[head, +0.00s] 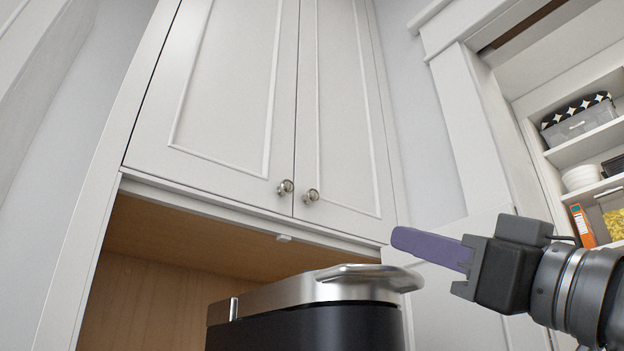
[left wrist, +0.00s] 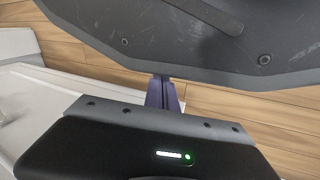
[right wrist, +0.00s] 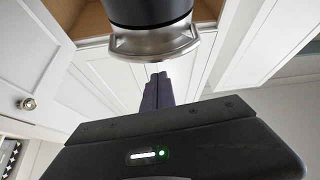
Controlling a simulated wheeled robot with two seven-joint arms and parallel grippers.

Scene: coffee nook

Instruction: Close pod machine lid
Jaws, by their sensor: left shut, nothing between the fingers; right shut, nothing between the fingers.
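The pod machine (head: 305,328) stands at the bottom middle of the head view, with a black body and a silver lid (head: 275,294). The lid lies low along the top of the body; I cannot tell whether it is fully down. Its silver handle (head: 370,272) sticks out to the right. My right gripper (head: 398,238) is shut and empty, its purple fingers just above and to the right of the handle. In the right wrist view the handle (right wrist: 152,43) is just beyond the fingertips (right wrist: 158,76), with no clear contact. My left gripper (left wrist: 162,80) is shut and empty, away from the machine.
White cabinet doors (head: 235,100) with round knobs hang above the wooden niche (head: 150,285) holding the machine. Open shelves (head: 585,145) with boxes and bowls are at the far right. The wooden floor (left wrist: 230,103) shows beneath my left gripper.

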